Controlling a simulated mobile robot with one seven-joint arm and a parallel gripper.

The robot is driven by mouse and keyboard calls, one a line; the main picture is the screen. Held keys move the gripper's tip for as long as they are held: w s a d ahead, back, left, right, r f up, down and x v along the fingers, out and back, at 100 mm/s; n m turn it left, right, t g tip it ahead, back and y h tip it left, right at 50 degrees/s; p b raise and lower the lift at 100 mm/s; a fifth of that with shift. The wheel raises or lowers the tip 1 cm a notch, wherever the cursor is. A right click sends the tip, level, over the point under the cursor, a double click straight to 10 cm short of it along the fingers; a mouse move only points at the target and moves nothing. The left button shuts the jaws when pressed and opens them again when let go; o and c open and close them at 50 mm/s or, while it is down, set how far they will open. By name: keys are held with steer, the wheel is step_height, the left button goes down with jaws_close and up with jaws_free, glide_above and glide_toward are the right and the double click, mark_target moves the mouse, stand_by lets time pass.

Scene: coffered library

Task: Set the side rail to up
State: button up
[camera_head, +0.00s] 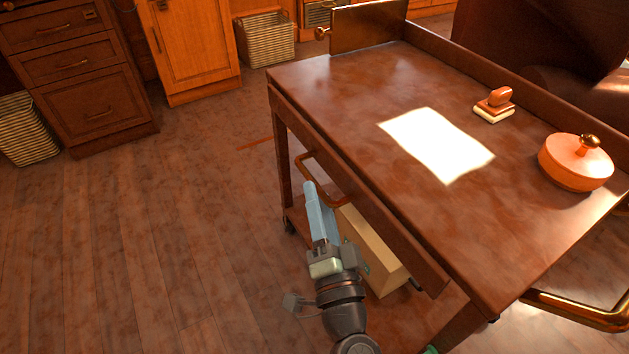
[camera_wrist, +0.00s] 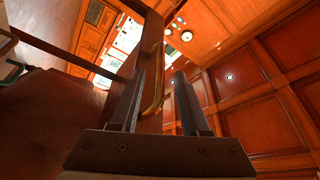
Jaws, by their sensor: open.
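The side rail (camera_head: 402,243) is a long dark-brown wooden board along the near side of the cart. It hangs just below the tabletop edge, so it is down. A copper-coloured bar handle (camera_head: 327,181) is on its outer face, toward its far end. My gripper (camera_head: 311,190) is beside this handle, below the tabletop level, with its fingers pointing up. In the wrist view my gripper (camera_wrist: 160,75) is open, and the curved handle (camera_wrist: 155,88) shows in the gap between the fingers. I cannot tell whether a finger touches it.
On the cart top (camera_head: 345,85) are a white sheet (camera_head: 436,143), a stamp (camera_head: 494,104) and an orange lidded pot (camera_head: 575,162). An upright panel (camera_head: 366,26) stands at the far end. A pale box (camera_head: 372,250) is on the lower shelf.

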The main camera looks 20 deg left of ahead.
mark_target(315, 181)
steer(key=shift+x, duration=1.9)
jaws_close()
